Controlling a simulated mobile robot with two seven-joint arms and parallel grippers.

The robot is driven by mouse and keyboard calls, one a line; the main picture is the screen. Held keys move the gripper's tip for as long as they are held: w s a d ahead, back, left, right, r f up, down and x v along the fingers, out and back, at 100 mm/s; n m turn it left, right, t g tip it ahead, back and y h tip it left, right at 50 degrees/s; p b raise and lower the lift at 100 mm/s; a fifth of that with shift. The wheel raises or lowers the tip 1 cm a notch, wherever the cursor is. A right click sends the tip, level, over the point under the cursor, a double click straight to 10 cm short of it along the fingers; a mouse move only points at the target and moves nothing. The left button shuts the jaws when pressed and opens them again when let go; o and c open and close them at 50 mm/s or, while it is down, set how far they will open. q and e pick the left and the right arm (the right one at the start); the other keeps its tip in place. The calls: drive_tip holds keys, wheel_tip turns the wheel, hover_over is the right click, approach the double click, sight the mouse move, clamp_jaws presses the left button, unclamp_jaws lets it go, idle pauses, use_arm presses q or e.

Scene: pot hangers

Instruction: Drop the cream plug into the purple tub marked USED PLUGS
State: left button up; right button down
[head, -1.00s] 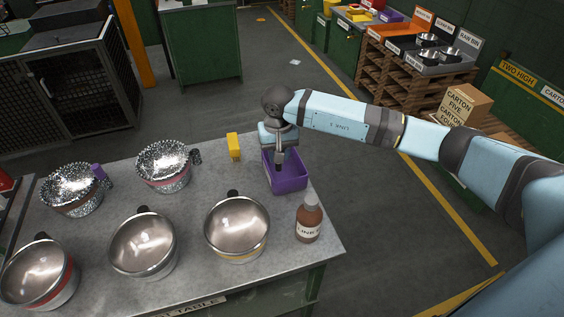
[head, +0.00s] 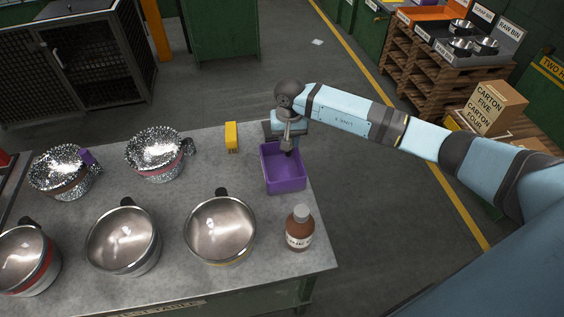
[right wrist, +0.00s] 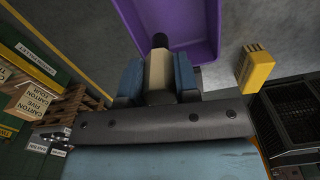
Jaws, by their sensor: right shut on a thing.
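My right gripper (head: 287,148) is shut on the cream plug (right wrist: 159,76), which has a dark end and sits between the two blue-grey fingers in the right wrist view. The plug's cream part is hard to make out in the head view. The open purple tub (head: 286,183) stands at the far right corner of the table. The gripper is above its back part. The tub's purple wall also shows in the right wrist view (right wrist: 134,22), beyond the plug's dark end. No marking is readable on the tub. My left gripper is not in view.
A yellow block (head: 231,136) stands left of the tub. A brown bottle (head: 299,232) stands in front of it. Several metal pots, one of them here (head: 221,230), fill the table's left and front. The floor right of the table is clear.

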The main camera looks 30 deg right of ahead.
sight(288, 155)
drive_tip(key=shift+f+b, duration=1.05)
drive_tip(key=shift+f, duration=1.95)
drive_tip(key=c, duration=0.8)
unclamp_jaws()
drive_tip(key=shift+r, duration=0.15)
wheel_tip(288, 155, up, 14)
drive_tip(key=shift+f+b, duration=0.2)
drive_tip(key=shift+b, duration=0.55)
